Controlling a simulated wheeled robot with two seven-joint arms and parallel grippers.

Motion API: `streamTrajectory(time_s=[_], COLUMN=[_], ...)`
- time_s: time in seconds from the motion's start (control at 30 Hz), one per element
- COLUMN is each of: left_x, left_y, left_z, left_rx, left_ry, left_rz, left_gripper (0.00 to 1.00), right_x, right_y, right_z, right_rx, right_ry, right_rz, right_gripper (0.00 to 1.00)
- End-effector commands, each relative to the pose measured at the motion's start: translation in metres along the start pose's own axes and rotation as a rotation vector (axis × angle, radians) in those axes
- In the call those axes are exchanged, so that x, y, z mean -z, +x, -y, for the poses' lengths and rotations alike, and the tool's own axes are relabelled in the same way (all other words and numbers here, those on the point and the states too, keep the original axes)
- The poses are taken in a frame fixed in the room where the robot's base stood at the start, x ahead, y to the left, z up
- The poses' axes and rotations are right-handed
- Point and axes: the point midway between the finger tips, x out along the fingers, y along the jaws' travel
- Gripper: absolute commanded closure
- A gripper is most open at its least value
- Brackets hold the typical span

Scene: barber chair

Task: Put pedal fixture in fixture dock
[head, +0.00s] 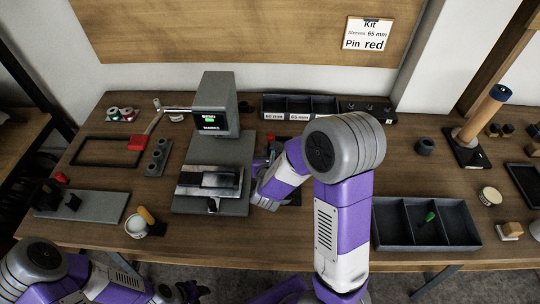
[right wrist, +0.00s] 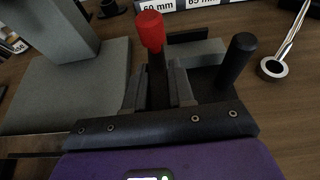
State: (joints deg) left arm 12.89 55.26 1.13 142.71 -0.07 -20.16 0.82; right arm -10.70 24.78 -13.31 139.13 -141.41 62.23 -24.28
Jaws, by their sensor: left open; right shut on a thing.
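My right gripper (right wrist: 157,88) is shut on a dark post with a red knob (right wrist: 149,30), just right of the press base. In the head view the right gripper (head: 266,182) is partly hidden by its own arm. I cannot tell whether this post belongs to the pedal fixture. A black peg (right wrist: 241,56) stands to its right. A silver and black fixture (head: 210,180) lies on the press base (head: 222,150). A grey plate with black blocks (head: 98,208) lies at the left; which thing is the fixture dock is unclear. My left gripper (head: 188,291) is open and empty below the table's front edge.
The press (head: 217,100) with a lit display stands behind the base. Labelled bins (head: 298,106) line the back. A divided tray (head: 388,235) is at the front right. A white cup (head: 136,227) with a yellow-handled tool stands at the front left.

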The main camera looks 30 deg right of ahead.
Motion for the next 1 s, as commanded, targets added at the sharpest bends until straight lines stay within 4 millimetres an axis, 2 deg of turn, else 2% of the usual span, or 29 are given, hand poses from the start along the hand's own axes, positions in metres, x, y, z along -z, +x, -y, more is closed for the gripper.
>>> streamTrajectory(time_s=[0.3, 0.33, 0.5, 0.87, 1.0], left_x=[0.000, 0.000, 0.000, 0.000, 0.000], left_y=[0.002, 0.002, 0.001, -0.002, -0.006], left_z=[0.001, 0.001, 0.001, -0.001, -0.002], left_rx=[0.000, 0.000, 0.000, 0.000, 0.000], left_ry=[0.000, 0.000, 0.000, 0.000, 0.000], left_rz=[0.000, 0.000, 0.000, 0.000, 0.000], left_gripper=[0.59, 0.59, 0.59, 0.59, 0.59], right_x=[0.000, 0.002, 0.001, -0.003, -0.006], right_y=[0.001, 0.001, 0.000, -0.001, -0.016], right_z=[-0.001, 0.000, 0.000, -0.001, -0.009], right_rx=[-0.001, -0.001, -0.001, -0.001, -0.009], right_ry=[0.002, 0.002, 0.001, 0.001, 0.000], right_rz=[0.005, 0.001, 0.001, 0.001, 0.001], right_gripper=[1.00, 0.75, 0.51, 0.51, 0.51])
